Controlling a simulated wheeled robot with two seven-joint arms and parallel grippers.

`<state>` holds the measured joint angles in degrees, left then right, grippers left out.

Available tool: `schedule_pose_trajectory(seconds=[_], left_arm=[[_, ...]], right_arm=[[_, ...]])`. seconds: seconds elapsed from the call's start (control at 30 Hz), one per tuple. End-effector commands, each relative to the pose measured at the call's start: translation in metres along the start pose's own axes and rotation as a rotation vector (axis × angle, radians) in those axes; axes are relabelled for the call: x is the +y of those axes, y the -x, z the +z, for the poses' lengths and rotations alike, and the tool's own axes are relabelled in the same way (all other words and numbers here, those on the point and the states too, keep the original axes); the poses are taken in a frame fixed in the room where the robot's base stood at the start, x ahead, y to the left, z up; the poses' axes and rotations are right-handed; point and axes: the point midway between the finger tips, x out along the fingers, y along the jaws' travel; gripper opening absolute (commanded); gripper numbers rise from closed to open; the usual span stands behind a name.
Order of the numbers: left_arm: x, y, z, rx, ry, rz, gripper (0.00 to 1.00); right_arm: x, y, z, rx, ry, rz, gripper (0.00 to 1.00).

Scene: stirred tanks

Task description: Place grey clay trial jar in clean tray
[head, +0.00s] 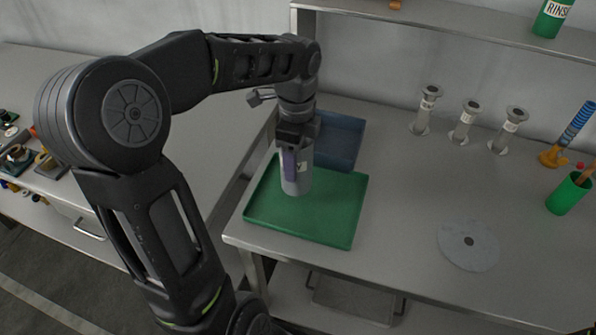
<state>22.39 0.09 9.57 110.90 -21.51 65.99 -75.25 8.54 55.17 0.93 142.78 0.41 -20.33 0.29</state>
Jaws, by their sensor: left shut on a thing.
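A grey jar (297,183) with a pale label and a purple patch stands upright at the green tray (320,222), near its back left part. I cannot tell whether the jar's base touches the tray floor. My left gripper (293,148) comes down from above and is shut on the jar's upper part, hiding its top. A blue tray (345,138) lies behind the green tray, partly hidden by the gripper and jar. No writing marks either tray as clean in this view. My right gripper is not in view.
Several metal stands, one of them here (465,121), are at the back of the bench. A pale round disc (468,245) lies at the right. A green cup (567,194) stands at the right edge. A shelf (450,22) runs above. The bench middle is clear.

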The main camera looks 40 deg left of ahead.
Motion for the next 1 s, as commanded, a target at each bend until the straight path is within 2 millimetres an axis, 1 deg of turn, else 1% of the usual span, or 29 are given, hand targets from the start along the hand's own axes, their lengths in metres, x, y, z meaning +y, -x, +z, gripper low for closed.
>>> schedule_pose_trajectory(seconds=[0.07, 0.37, 0.47, 0.6, 0.67, 1.0], left_arm=[[0.000, -0.004, 0.000, 0.000, 0.000, 0.001, 0.18], [0.000, -0.006, 0.000, 0.000, 0.000, 0.000, 0.18], [0.001, -0.017, 0.000, 0.001, 0.000, 0.002, 0.18], [0.001, -0.036, 0.000, 0.000, -0.001, 0.003, 0.18], [0.001, -0.041, 0.000, 0.000, -0.001, 0.001, 0.18], [0.000, -0.044, 0.000, 0.000, -0.001, -0.001, 0.18]], right_arm=[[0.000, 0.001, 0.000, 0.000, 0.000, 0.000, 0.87], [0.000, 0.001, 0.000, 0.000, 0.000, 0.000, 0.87], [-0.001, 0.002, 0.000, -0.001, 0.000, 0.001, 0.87], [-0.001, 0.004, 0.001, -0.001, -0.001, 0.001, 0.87], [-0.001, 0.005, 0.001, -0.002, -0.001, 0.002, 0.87], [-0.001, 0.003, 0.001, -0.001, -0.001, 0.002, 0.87]])
